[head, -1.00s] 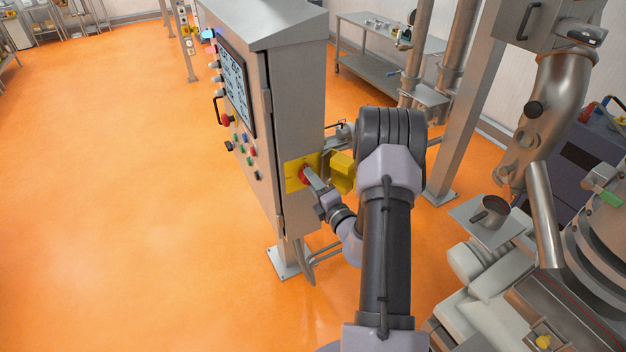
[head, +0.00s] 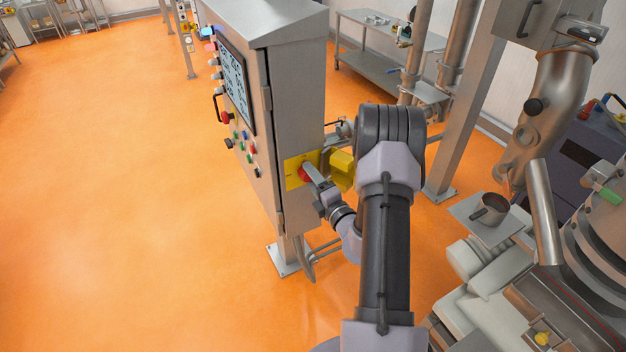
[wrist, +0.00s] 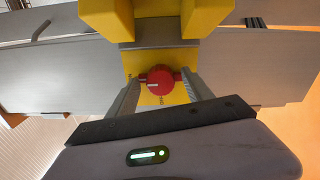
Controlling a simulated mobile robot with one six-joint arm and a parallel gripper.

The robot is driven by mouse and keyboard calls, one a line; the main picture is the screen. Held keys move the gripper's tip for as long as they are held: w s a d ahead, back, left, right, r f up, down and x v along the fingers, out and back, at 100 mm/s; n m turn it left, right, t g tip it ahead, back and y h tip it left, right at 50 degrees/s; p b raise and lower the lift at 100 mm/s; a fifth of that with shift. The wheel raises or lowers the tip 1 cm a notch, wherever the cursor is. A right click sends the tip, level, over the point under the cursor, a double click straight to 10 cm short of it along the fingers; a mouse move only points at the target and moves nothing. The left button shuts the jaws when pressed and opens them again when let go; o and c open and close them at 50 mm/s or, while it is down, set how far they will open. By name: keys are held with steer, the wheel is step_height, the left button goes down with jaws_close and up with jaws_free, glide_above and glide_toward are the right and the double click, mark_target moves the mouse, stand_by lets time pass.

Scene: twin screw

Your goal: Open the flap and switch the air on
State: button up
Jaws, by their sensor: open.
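A red rotary switch (wrist: 160,78) sits on a yellow plate (wrist: 168,97) on the side of the steel control cabinet. In the head view the red switch (head: 304,174) is partly covered by my gripper. The yellow flap (head: 342,163) stands swung away to the right of the plate, leaving the switch exposed. The flap's yellow body (wrist: 208,16) also shows at the top of the wrist view. My gripper (head: 311,171) is open. In the wrist view its two fingers (wrist: 160,86) stand on either side of the red switch. Whether they touch it, I cannot tell.
The control cabinet (head: 292,110) stands on a post, with a screen and several buttons on its front. Pipes and a steel column (head: 468,110) rise to the right. A tray with a small pot (head: 490,209) lies at the right. The orange floor is clear at the left.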

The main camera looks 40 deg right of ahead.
steer(key=b+v, duration=0.2)
steer(key=v, duration=1.5)
steer(key=shift+s+a, duration=0.15)
